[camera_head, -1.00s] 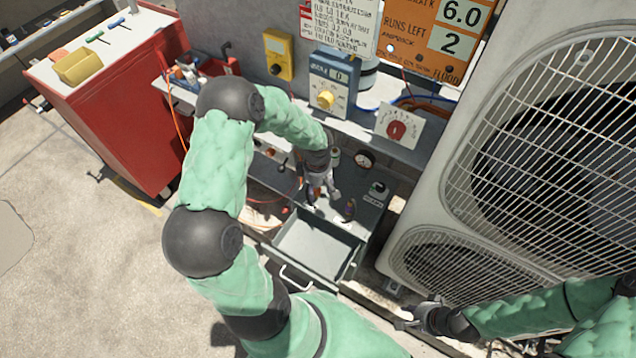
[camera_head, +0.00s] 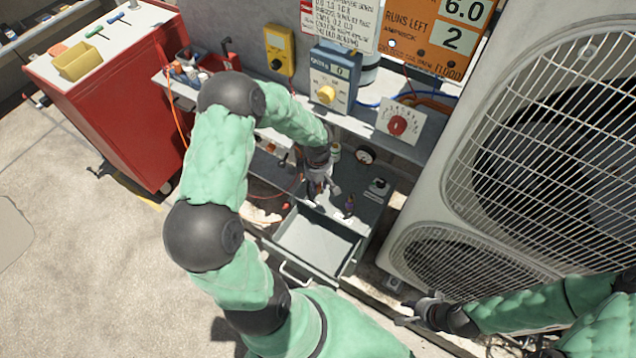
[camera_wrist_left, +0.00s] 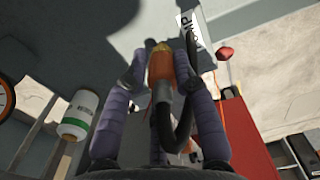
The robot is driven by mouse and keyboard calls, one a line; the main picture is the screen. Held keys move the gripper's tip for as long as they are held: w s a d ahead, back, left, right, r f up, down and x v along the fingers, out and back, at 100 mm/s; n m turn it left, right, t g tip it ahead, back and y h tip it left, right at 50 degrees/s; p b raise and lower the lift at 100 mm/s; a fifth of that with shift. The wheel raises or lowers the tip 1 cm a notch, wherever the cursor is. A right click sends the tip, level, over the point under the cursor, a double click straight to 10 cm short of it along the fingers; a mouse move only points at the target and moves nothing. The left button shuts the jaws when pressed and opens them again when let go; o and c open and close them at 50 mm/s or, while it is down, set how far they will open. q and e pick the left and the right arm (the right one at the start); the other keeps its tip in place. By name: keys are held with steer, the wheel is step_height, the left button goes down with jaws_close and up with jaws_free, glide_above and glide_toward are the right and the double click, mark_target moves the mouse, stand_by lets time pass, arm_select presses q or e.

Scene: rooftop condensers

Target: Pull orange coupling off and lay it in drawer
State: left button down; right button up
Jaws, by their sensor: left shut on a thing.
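The orange coupling (camera_wrist_left: 161,66) shows in the left wrist view between the fingers of my left gripper (camera_wrist_left: 165,72), with a black hose running from it. My left gripper is shut on the coupling. In the head view my left gripper (camera_head: 318,188) is above the grey bench top, just behind the drawer, and largely hides the coupling. The drawer (camera_head: 316,246) is pulled open and looks empty. My right gripper (camera_head: 415,312) is at the lower right, in front of the condenser; its fingers are too small to tell their state.
A large condenser unit (camera_head: 455,190) with wire grilles stands on the right. A red tool cabinet (camera_head: 125,105) stands at the left. Loose hoses lie left of the drawer.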

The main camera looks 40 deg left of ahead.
arm_select(q)
steer(key=shift+s+d+r, duration=0.1)
steer(key=shift+d+r, duration=0.1)
steer(key=shift+r, duration=0.1)
stand_by(0.5)
steer(key=shift+r+p, duration=0.4)
steer(key=shift+r, duration=0.1)
steer(key=shift+a+r+p, duration=0.1)
steer(key=shift+r+p, duration=0.8)
steer(key=shift+r, duration=0.85)
